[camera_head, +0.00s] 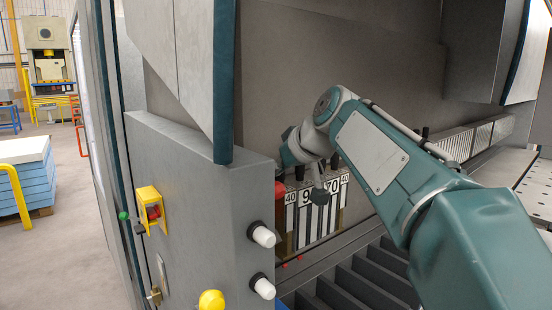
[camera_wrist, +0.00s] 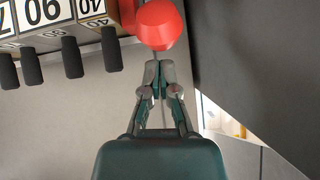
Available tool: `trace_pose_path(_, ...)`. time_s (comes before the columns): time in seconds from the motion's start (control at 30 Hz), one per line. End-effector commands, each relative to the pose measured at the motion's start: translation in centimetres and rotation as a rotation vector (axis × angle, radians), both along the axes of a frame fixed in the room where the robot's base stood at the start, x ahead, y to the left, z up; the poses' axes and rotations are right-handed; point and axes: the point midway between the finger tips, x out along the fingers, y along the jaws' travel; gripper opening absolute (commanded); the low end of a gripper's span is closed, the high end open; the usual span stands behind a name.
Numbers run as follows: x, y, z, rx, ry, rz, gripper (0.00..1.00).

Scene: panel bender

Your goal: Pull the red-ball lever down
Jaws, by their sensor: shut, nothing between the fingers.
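A red ball knob (camera_wrist: 163,24) shows at the top centre of the wrist view, just beyond my fingertips. A thin gap seems to lie between them, but I cannot tell whether they touch. My gripper (camera_wrist: 157,68) is shut and empty, its fingers pointing at the ball. In the head view a red patch (camera_head: 279,190) shows at the panel's edge, left of the numbered blocks; I cannot tell whether it is the ball. The lever's rod is not clearly visible. My arm partly hides the area in the head view.
Numbered blocks (camera_wrist: 62,18) with black handles (camera_wrist: 70,57) stand beside the ball. A grey control panel (camera_head: 190,190) with white knobs (camera_head: 263,236) and a yellow-framed red button (camera_head: 152,212) is at left. Dark slats (camera_head: 350,285) lie below. A dark slab (camera_wrist: 255,70) borders the right in the wrist view.

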Motion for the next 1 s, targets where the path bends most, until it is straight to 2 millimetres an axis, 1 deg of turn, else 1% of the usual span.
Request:
trace_pose_path(0.1, -0.2, -0.1, -0.3, 0.000, 0.000, 0.000, 0.00)
trace_pose_path(0.5, -0.2, -0.1, -0.4, 0.002, -0.003, 0.000, 0.00)
trace_pose_path(1.0, -0.2, -0.1, -1.3, 0.039, -0.057, -0.001, 0.00)
